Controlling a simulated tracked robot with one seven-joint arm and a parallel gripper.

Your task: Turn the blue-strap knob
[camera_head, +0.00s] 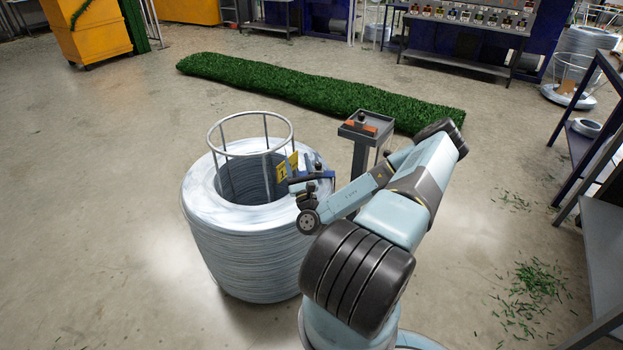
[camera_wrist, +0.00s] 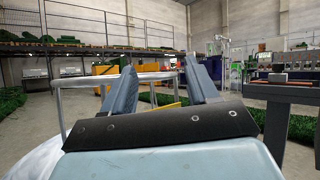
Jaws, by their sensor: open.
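I cannot make out a blue-strap knob in either view. My gripper (camera_head: 303,183) is over the right rim of a large wire coil (camera_head: 245,245) in the head view. In the wrist view, the two blue-grey fingers of my gripper (camera_wrist: 162,82) stand wide apart. Nothing is held between them. A metal hoop frame (camera_head: 250,115) rises from the coil's centre. In the wrist view, the hoop's bar runs behind the fingers. A yellow tag (camera_head: 283,170) sits by the hoop, close to my gripper.
A small grey stand (camera_head: 362,150) with orange-handled items is behind my arm. A long green strip (camera_head: 320,90) lies across the floor beyond. A grey shelf (camera_head: 605,235) stands at the right. Green scraps (camera_head: 535,290) litter the floor. The left floor is clear.

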